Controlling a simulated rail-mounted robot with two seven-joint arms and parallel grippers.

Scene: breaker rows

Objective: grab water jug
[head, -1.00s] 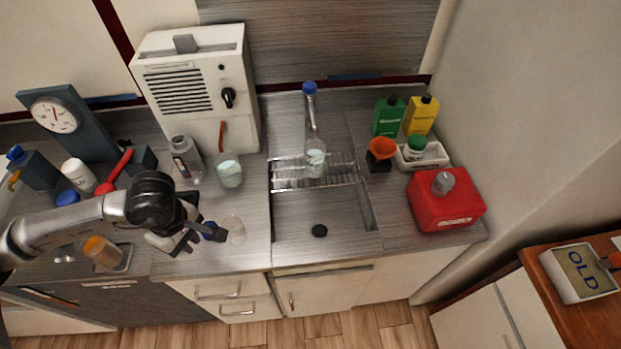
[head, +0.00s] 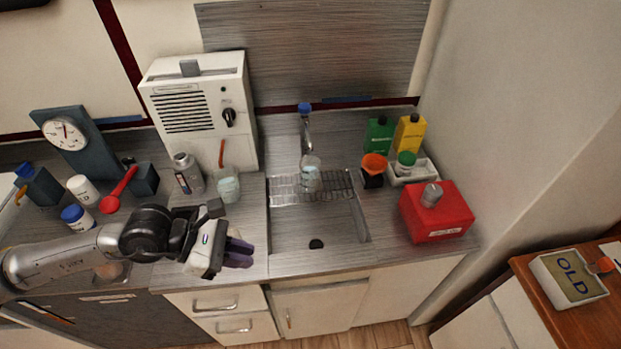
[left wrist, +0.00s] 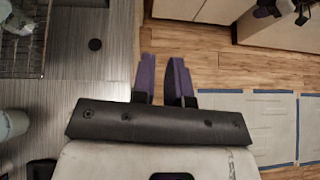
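A clear jug-like vessel with pale water (head: 228,188) stands upright on the counter, left of the sink. A similar clear vessel (head: 311,176) stands on the rack under the tap; I cannot tell for certain which is the water jug. My left gripper (head: 242,252) is empty at the counter's front edge, in front of the first vessel and apart from both. In the left wrist view its two purple fingers (left wrist: 164,72) have a gap between them. Dark parts at the upper right of that view may be my right gripper (left wrist: 275,9); their opening is unclear.
The sink (head: 310,232) is right of my left gripper. A grey bottle (head: 187,176) stands beside the first vessel, before a white machine (head: 205,105). A red container (head: 436,214) stands right of the sink. A red spoon-like tool (head: 118,192) lies left.

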